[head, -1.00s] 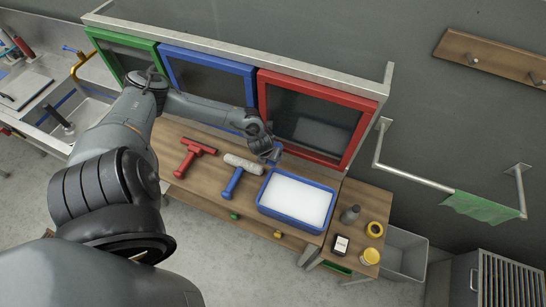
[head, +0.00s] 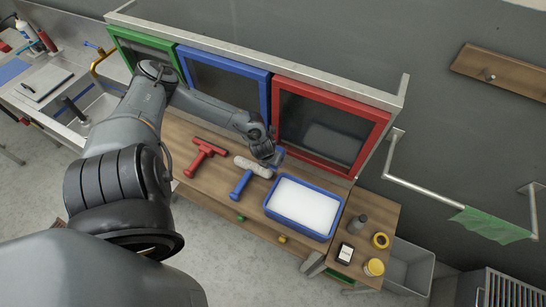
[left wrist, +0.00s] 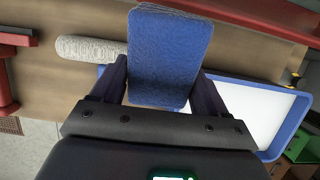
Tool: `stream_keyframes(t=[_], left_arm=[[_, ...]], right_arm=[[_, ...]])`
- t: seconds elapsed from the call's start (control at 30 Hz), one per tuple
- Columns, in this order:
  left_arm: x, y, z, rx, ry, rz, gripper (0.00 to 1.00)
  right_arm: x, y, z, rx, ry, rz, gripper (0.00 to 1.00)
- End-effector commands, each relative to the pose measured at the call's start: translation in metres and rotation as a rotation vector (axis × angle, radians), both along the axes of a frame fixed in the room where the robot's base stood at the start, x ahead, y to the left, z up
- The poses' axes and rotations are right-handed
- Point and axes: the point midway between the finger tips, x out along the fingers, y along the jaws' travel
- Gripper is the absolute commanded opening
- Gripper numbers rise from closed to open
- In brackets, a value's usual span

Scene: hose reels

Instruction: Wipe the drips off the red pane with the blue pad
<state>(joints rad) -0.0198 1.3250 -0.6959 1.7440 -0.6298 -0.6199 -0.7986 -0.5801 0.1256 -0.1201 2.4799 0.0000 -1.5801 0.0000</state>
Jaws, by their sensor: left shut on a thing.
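The red pane (head: 325,125), dark glass in a red frame, is the rightmost of three panes on the back wall. Drips cannot be made out on it. My left gripper (head: 275,157) is just below the pane's lower left corner, above the bench. In the left wrist view it (left wrist: 166,88) is shut on the blue pad (left wrist: 170,50), a fuzzy block between its fingers. A red strip of frame (left wrist: 255,28) crosses the upper right there. The pad appears apart from the glass. My right gripper is not in view.
A blue tray with white contents (head: 303,207) lies right of the gripper. A side table with a bottle (head: 358,225) and yellow items is further right. A blue pane (head: 222,83) adjoins the red one.

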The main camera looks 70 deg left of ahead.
Motion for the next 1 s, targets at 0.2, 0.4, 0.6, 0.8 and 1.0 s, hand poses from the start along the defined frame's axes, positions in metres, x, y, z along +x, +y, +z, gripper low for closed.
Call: stream_keyframes(t=[0.2,0.4,0.6,0.8,1.0], left_arm=[[-0.017,-0.016,0.002,-0.002,0.003,-0.002,0.45],[-0.031,-0.03,0.001,-0.002,0.003,-0.002,0.45],[-0.04,-0.039,0.001,-0.001,0.001,0.0,0.45],[-0.042,-0.04,0.0,-0.001,0.001,0.0,0.45],[-0.042,-0.04,0.0,-0.001,0.001,0.0,0.45]], right_arm=[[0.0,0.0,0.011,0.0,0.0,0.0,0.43],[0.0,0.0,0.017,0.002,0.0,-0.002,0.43],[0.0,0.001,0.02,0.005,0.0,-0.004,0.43],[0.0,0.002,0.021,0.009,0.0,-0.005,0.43],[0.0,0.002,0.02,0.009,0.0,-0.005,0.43]])
